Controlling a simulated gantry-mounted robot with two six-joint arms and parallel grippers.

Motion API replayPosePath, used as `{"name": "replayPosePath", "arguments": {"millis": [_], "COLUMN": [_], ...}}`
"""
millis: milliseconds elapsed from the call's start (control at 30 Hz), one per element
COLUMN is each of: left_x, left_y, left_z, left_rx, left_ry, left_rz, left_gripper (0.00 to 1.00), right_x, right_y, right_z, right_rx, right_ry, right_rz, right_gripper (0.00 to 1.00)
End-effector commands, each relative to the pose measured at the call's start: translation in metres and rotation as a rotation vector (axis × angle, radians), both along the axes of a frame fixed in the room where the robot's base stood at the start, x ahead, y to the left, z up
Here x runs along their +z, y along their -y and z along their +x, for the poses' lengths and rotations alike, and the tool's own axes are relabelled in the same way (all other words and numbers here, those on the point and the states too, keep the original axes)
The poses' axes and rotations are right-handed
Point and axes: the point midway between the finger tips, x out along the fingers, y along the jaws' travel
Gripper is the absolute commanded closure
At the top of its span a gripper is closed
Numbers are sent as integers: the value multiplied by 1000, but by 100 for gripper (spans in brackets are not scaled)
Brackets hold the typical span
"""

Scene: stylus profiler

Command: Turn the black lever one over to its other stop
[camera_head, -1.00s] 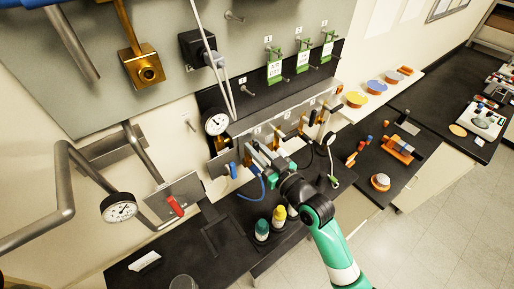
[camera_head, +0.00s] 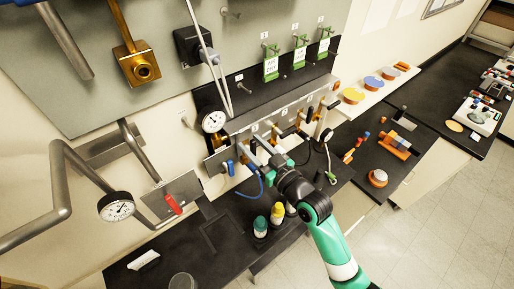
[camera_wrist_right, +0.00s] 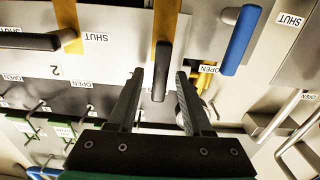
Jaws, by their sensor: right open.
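A black lever (camera_wrist_right: 160,82) on a brass valve body (camera_wrist_right: 168,22) shows in the right wrist view, pointing down in the picture. My right gripper (camera_wrist_right: 160,75) is open, with one finger on each side of this lever and visible gaps to both. In the head view my right gripper (camera_head: 258,148) is at the left part of the valve row, and the arm largely hides this lever there. A "2" label is by another black lever (camera_wrist_right: 28,40) to its left; no number for the lever between my fingers is readable. My left gripper is not in view.
A blue lever (camera_wrist_right: 242,40) stands close to the right of the fingers in the wrist view. In the head view, a round gauge (camera_head: 213,121) is just left of the valve row. Bottles (camera_head: 260,227) stand on the black bench below my arm. A red lever (camera_head: 173,204) is farther left.

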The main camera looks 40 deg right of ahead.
Motion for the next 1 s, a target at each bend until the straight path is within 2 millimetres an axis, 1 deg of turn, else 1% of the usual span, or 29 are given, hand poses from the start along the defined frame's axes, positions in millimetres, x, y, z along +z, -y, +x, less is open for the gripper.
{"name": "replayPosePath", "arguments": {"millis": [67, 167, 400, 533, 600, 700, 1000], "left_x": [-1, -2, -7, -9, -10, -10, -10], "left_y": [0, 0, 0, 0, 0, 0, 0], "left_z": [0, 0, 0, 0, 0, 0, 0], "left_rx": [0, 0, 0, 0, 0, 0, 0], "left_ry": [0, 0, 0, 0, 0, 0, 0], "left_rz": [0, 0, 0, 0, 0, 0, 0], "left_gripper": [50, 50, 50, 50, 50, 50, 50], "right_x": [-1, -2, -2, -2, -1, 0, 0], "right_y": [0, -2, -7, -8, -9, -10, -10], "right_z": [-6, -22, -80, -103, -110, -115, -115], "right_rx": [0, 0, -1, -2, -1, 0, 0], "right_ry": [0, -1, -1, -1, 0, 0, 0], "right_rz": [0, 1, 1, 0, 0, 0, 0], "right_gripper": [50, 50, 50, 50, 50, 50, 50]}}
